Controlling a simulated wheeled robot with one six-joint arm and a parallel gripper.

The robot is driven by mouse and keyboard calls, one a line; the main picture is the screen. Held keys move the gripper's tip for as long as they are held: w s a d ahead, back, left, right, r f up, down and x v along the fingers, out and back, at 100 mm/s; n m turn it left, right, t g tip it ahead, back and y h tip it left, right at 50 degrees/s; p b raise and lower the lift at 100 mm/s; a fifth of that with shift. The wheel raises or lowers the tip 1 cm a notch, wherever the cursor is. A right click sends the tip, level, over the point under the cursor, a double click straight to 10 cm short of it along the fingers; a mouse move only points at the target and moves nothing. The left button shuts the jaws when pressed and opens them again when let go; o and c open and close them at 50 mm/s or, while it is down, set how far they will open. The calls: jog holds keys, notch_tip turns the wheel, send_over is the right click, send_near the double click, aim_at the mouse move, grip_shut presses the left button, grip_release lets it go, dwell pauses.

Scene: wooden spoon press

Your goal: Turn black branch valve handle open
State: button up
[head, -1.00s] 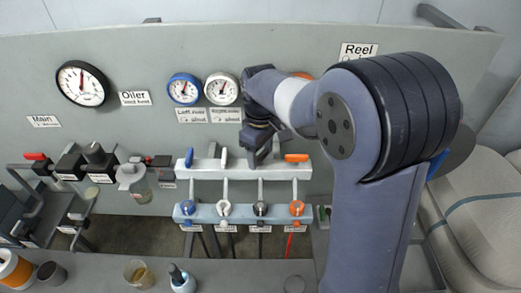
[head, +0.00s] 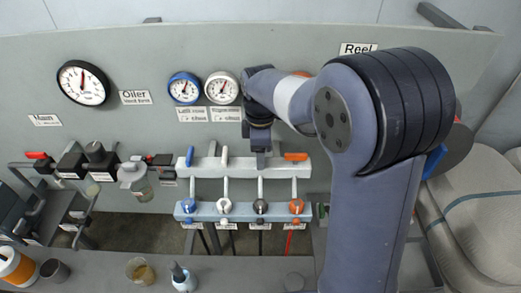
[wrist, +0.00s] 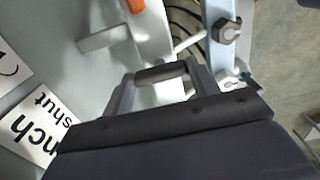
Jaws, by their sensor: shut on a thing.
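The black branch valve handle (wrist: 160,74) is a short dark bar between my gripper's two fingers in the wrist view. My gripper (wrist: 160,84) is shut on it. In the head view my gripper (head: 260,150) points down at the white upper manifold (head: 208,168), at the third valve from the left, and hides the black handle. The blue handle (head: 189,156) and white handle (head: 225,156) stand upright to its left. The orange handle (head: 296,157) lies level to its right. How far the black handle is turned cannot be told.
A light blue lower rail (head: 242,218) carries coloured knobs and hoses below. Gauges (head: 222,88) sit on the panel above left. A bottle (head: 135,180) and black valves are at the left. Cups (head: 140,271) stand on the front ledge.

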dwell(0.4)
jog(key=o, duration=1)
notch_tip(320, 180, up, 11)
jog(key=shift+f+b, duration=0.1)
jog(key=shift+b, duration=0.35)
jog(key=shift+f, duration=0.1)
notch_tip(320, 180, down, 11)
jog(key=shift+r+p, duration=0.1)
jog(key=shift+p, duration=0.35)
jog(key=shift+r, duration=0.1)
